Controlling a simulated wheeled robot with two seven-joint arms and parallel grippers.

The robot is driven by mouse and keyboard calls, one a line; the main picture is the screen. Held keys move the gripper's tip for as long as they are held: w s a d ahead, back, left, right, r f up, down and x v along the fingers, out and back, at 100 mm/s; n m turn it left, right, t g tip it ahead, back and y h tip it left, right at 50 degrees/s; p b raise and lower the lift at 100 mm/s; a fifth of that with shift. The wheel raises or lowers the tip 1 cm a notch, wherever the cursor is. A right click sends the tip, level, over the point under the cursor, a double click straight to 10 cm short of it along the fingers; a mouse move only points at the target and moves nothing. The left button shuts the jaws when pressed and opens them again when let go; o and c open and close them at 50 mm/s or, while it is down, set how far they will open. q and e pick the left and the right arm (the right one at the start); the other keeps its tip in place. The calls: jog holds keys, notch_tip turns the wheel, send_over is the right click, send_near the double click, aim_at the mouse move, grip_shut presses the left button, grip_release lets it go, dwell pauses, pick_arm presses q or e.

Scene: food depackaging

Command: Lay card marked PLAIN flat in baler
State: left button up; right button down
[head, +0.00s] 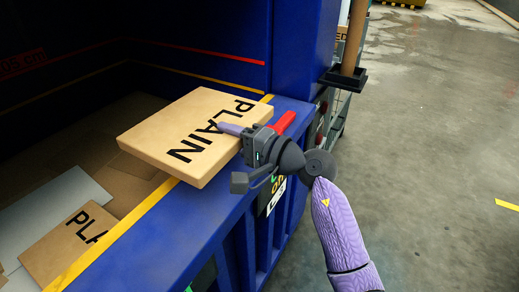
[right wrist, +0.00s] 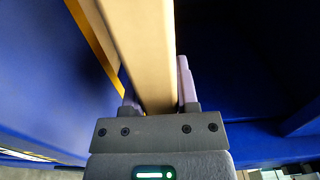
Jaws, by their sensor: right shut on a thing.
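A tan card marked PLAIN (head: 185,130) is held out over the front edge of the blue baler (head: 235,215). It looks like a thick flat slab, roughly level with a slight tilt, its lettering facing up. My right gripper (head: 232,131) is shut on the card's right edge. In the right wrist view the card (right wrist: 140,45) shows edge-on between the two fingers of the gripper (right wrist: 157,90). Whether the card touches the baler's rim, I cannot tell. My left gripper is not in view.
Inside the baler lie another card with PLA showing (head: 65,250), a pale grey sheet (head: 45,225) and brown sheets. A yellow stripe (head: 120,230) runs along the baler's front edge. Right of it stands a rack with a brown tube (head: 353,40). Open floor (head: 430,150) lies further right.

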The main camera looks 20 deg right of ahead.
aim_at(181, 121)
jog(key=b+x, duration=0.2)
jog(key=x, duration=0.2)
jog(key=b+x, duration=0.2)
jog(key=x, duration=0.2)
jog(key=b+x, duration=0.2)
jog(key=x, duration=0.2)
jog(key=shift+w+a+f, duration=0.2)
jog(key=shift+w+f, duration=0.05)
jog(key=shift+f, duration=0.05)
pick_arm(q)
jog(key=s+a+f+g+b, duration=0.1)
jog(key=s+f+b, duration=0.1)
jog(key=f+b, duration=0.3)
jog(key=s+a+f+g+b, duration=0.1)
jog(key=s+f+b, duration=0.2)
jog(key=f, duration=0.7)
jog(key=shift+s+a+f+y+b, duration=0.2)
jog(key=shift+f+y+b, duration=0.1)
jog(key=shift+b, duration=0.7)
pick_arm(e)
jog(key=x, duration=0.8)
jog(key=shift+w+a+r, duration=0.2)
jog(key=shift+r, duration=0.2)
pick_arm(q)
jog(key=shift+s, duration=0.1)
